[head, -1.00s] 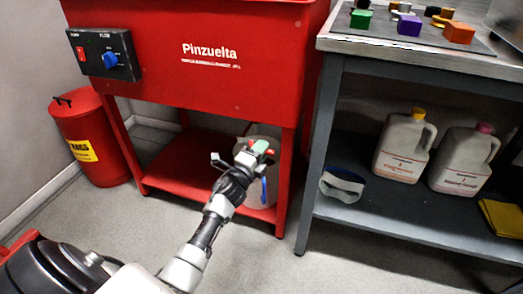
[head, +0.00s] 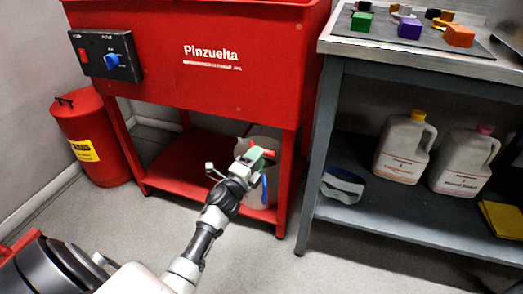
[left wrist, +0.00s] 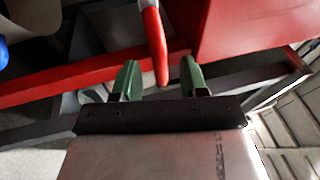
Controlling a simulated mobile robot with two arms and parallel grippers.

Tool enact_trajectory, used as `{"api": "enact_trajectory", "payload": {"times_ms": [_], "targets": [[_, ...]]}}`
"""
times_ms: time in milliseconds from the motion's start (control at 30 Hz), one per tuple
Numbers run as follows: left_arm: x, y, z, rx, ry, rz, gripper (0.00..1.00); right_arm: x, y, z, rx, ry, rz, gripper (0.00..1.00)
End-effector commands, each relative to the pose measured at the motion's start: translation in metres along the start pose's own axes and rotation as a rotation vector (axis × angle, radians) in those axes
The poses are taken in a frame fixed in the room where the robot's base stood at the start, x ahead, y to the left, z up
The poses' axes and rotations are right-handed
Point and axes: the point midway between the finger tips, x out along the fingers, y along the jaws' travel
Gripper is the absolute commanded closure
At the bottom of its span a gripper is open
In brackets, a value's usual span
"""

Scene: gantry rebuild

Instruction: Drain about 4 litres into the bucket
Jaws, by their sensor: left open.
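The red parts washer (head: 225,65), marked "Pinzuelta", stands against the wall. A pale grey bucket (head: 274,182) with a blue part on its side stands under it on the lower shelf, half hidden by my left gripper. My left gripper (head: 259,155) is in front of the bucket's upper part, below the tank. In the left wrist view its green fingertips (left wrist: 159,76) are apart. A red lever (left wrist: 154,38) hangs down, its lower end showing between the fingertips. I cannot tell whether they touch it. My right gripper is not in view.
A grey workbench (head: 345,57) at right has coloured blocks on top. Its lower shelf holds two jugs (head: 403,148), a white and blue roll-like item (head: 342,186) and a yellow cloth (head: 502,218). A red rags bin (head: 88,140) stands left. The front floor is clear.

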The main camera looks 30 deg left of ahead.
Motion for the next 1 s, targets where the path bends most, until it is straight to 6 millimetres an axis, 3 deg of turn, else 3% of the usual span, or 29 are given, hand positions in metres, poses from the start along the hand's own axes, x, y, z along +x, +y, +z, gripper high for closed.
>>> {"api": "enact_trajectory", "payload": {"times_ms": [200,400,1000], "targets": [[-0.046,-0.001,-0.001,-0.003,-0.001,0.003,0.57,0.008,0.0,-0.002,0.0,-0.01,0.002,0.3],[-0.071,0.0,0.0,-0.003,-0.001,0.001,0.57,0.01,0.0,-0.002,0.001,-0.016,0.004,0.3],[-0.075,0.0,0.0,-0.002,-0.001,0.0,0.57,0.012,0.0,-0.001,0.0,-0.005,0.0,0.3]]}}
